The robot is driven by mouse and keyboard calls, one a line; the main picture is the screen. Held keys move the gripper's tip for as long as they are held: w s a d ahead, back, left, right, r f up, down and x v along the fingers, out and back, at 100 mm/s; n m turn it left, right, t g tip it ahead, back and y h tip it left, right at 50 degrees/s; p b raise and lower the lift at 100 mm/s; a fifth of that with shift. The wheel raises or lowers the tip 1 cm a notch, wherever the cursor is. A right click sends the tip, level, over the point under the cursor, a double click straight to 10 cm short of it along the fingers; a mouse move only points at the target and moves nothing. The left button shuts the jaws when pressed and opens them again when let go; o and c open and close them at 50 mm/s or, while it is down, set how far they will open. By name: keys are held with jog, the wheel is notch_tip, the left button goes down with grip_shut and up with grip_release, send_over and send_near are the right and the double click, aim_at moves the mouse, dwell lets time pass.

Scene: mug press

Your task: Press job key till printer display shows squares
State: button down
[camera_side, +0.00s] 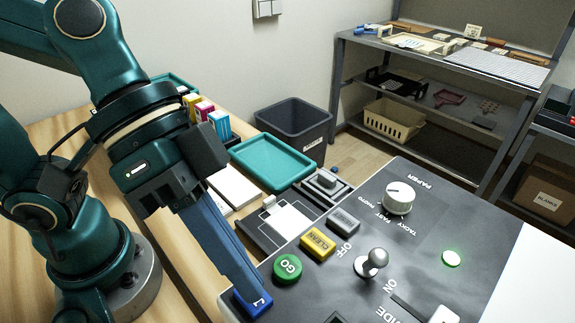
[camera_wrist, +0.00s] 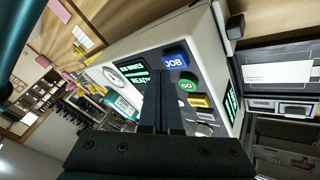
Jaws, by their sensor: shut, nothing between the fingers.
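The blue job key (camera_wrist: 174,61) shows in the wrist view on the grey panel, and its edge shows at the panel's corner in the side view (camera_side: 252,304). My gripper (camera_side: 256,285) is shut and empty. Its fingertips are right at the job key in the side view; I cannot tell whether they touch it. In the wrist view the closed fingers (camera_wrist: 160,78) end just left of and below the key. The printer display (camera_wrist: 133,72) is dark with green text; a line looks like "READY". No squares are readable on it.
The green GO key (camera_side: 288,268), yellow CLEAN key (camera_side: 318,243) and a grey key (camera_side: 343,220) sit close by. A metal lever (camera_side: 371,262) and white knob (camera_side: 399,198) stand up from the panel. A teal tray (camera_side: 272,160) and dark bin (camera_side: 292,128) lie beyond.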

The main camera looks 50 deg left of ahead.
jog(key=shift+f, duration=0.15)
dwell(0.7)
jog(key=shift+f, duration=0.3)
jog(key=shift+r, duration=0.1)
dwell(0.3)
jog(key=shift+r, duration=0.35)
jog(key=shift+r, duration=2.5)
